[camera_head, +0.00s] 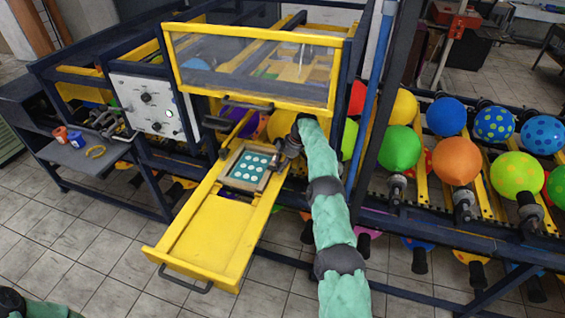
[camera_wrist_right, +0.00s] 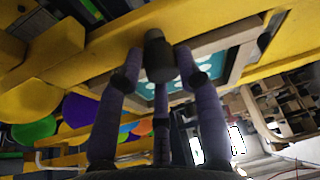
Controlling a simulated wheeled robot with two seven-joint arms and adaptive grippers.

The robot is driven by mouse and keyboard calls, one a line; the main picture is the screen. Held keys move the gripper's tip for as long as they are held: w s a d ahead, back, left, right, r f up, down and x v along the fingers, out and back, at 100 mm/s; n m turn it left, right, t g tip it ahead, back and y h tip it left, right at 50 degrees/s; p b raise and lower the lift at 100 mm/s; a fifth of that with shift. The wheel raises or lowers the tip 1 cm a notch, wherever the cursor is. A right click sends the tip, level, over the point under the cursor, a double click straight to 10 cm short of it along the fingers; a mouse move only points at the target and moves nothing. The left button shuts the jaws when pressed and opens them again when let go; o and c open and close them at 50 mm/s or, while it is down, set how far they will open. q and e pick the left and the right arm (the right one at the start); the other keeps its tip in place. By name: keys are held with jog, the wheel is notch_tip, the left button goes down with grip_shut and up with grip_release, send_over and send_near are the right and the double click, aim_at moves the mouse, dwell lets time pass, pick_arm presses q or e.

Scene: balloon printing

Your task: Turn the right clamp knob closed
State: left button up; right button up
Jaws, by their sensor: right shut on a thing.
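My right gripper (camera_head: 288,150) reaches in from the right at the right edge of the print frame. In the right wrist view its fingers (camera_wrist_right: 158,72) are shut around the right clamp knob (camera_wrist_right: 157,52), a dark, short cylinder. In the head view the gripper mostly hides this knob. The wooden-edged frame with a teal plate and pale dots (camera_head: 249,168) lies on the yellow slide tray (camera_head: 207,237). How far the knob is turned cannot be told.
A clear guard with a yellow rim (camera_head: 250,98) stands above and behind the tray. A control panel (camera_head: 152,108) is on the left, beside a shelf with small cups (camera_head: 76,139). Balloons on a rack (camera_head: 456,160) fill the right. The tray's front part is bare.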

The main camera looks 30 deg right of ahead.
jog(key=shift+w+a+r, duration=0.15)
jog(key=shift+a+r, duration=0.05)
dwell(0.4)
jog(key=o, duration=1)
jog(key=shift+c, duration=0.2)
jog(key=shift+o, duration=0.6)
jog(key=shift+a, duration=0.15)
jog(key=shift+d+f, duration=0.1)
jog(key=shift+d, duration=0.15)
